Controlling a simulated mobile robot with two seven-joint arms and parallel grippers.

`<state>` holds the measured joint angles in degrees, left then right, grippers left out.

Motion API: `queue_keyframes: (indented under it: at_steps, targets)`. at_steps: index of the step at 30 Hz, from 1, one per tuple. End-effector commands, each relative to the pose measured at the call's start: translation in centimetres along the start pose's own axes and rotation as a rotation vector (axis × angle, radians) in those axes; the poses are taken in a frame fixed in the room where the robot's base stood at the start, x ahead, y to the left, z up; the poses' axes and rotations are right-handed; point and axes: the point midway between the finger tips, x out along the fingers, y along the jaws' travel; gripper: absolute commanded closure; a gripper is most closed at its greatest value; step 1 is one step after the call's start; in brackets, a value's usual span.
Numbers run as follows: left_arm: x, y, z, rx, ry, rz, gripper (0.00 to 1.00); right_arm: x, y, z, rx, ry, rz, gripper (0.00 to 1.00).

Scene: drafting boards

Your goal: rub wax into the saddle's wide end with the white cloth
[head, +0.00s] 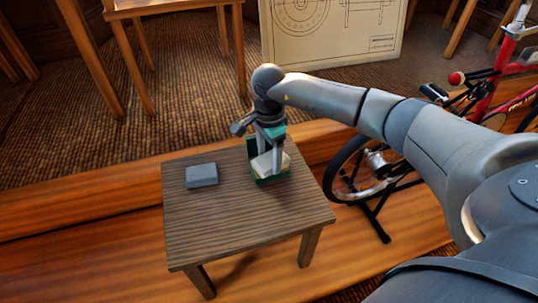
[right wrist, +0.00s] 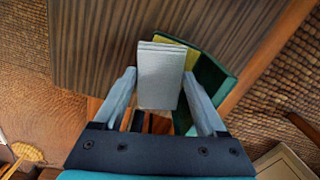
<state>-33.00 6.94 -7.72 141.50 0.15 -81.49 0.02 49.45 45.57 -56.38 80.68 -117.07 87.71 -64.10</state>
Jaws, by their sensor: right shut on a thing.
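My right gripper (head: 268,163) is shut on the white cloth (head: 264,166), a folded pad that also shows between the fingers in the right wrist view (right wrist: 161,78). The cloth is at a green open box (head: 270,181) with yellow inside, on the small wooden table. In the right wrist view the cloth covers part of the box (right wrist: 212,88); I cannot tell whether it touches the yellow. My left gripper is not in view.
A grey block (head: 201,175) lies on the left of the wooden table (head: 240,225). The bicycle's wheel (head: 352,168) and dark stand (head: 378,222) are just right of the table. A drawing board (head: 335,45) stands behind. The table's front is clear.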

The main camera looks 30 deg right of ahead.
Motion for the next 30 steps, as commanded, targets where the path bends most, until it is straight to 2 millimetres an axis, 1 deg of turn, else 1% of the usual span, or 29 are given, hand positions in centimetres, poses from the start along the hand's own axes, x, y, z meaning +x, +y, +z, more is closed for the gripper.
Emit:
queue_keyframes:
  at_steps: [9, 30]
  targets:
    - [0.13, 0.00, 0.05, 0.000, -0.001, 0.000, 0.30, 0.08, -0.01, 0.00, 0.000, 0.000, 0.000, 0.71]
    - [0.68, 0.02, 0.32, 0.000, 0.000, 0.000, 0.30, 0.95, 0.00, 0.01, 0.000, 0.000, 0.000, 0.71]
